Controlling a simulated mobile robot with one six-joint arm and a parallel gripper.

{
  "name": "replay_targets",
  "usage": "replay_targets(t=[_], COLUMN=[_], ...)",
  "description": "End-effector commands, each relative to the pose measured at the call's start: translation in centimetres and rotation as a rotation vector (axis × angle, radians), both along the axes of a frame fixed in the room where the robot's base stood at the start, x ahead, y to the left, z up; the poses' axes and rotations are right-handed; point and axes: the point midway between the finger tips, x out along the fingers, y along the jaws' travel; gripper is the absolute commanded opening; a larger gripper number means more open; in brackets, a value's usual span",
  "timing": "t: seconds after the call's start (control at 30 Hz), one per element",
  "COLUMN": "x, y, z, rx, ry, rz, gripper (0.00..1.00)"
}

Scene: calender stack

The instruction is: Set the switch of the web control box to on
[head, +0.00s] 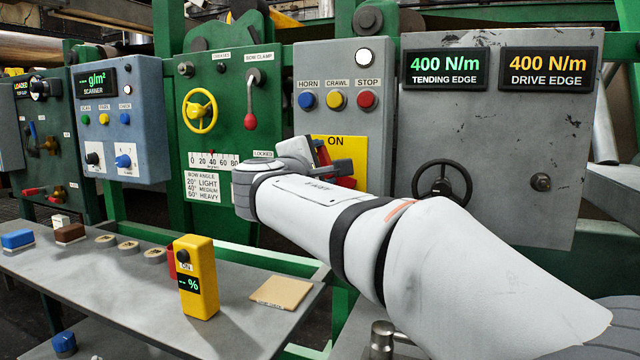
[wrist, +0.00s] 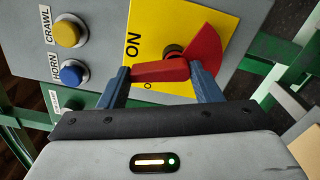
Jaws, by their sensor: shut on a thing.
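The web control box (head: 342,90) is the grey panel at the centre of the head view, with HORN, CRAWL and STOP buttons. Below them is a yellow plate (head: 355,148) marked ON, which also shows in the wrist view (wrist: 170,25). A red switch handle (wrist: 160,72) with a wider red end lies across the plate. My gripper (wrist: 160,74) is shut on this handle, one blue finger at each side. The handle's left end in the wrist view is near the ON mark. A second label beneath it is mostly hidden. My gripper (head: 322,160) partly covers the switch in the head view.
A grey cabinet (head: 490,130) with a black handwheel stands to the right. A green panel (head: 225,120) with a yellow wheel and a red-knobbed lever is to the left. A grey bench (head: 120,285) in front holds a yellow meter (head: 195,275) and small blocks.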

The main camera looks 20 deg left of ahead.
Motion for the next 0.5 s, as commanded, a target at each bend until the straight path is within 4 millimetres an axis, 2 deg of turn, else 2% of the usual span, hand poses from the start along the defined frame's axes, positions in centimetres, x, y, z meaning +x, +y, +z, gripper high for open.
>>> replay_targets(t=[0.03, 0.5], x=[0.01, -0.02], y=[-0.14, -0.57], z=[-0.55, -0.19], rx=[0.040, 0.303], ry=[-0.003, -0.022], rz=[-0.002, -0.001], gripper=[0.35, 0.35])
